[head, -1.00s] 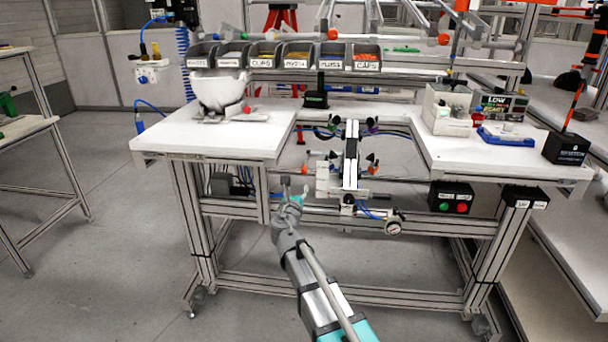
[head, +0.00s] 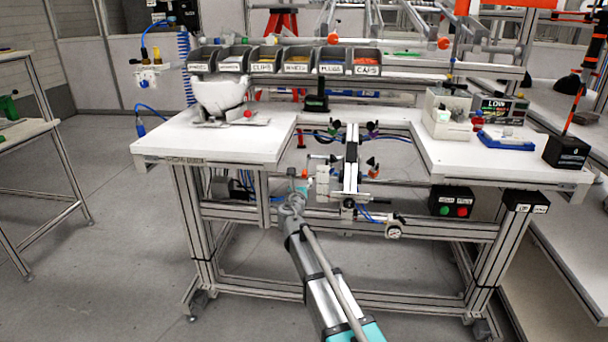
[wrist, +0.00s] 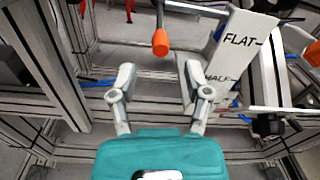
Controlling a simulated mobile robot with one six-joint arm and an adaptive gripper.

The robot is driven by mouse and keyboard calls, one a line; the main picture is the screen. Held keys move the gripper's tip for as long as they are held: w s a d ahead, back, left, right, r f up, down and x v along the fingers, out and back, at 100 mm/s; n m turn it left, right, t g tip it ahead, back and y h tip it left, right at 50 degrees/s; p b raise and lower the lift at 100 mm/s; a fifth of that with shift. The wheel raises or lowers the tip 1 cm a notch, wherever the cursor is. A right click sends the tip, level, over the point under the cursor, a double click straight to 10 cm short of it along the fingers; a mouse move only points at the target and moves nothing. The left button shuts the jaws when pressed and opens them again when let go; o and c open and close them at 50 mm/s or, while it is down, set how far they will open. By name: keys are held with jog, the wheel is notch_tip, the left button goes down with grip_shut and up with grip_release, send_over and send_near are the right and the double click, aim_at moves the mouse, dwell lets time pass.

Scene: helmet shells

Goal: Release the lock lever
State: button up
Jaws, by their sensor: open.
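A lever with an orange grip (wrist: 160,42) hangs beside a white plate (wrist: 240,50) marked FLAT and HALF in the wrist view. I take it for the lock lever. My gripper (wrist: 158,80) is open and empty; the orange grip shows just past the fingertips, between them in the picture, with no contact visible. In the head view my gripper (head: 297,188) is at the front of the bench's middle gap, left of the upright clamp column (head: 351,160). There the lever is small and partly hidden by the gripper.
The white worktop (head: 215,147) lies on both sides of the gap, with a white helmet shell (head: 220,95) on its left. A frame rail (wrist: 45,60) runs close on the left in the wrist view. A gauge (head: 394,231) and blue hoses sit right of my gripper.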

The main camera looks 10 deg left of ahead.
aim_at(304, 176)
jog(key=w, duration=0.6)
jog(key=shift+w+d, duration=0.2)
jog(key=shift+w, duration=0.15)
grip_shut()
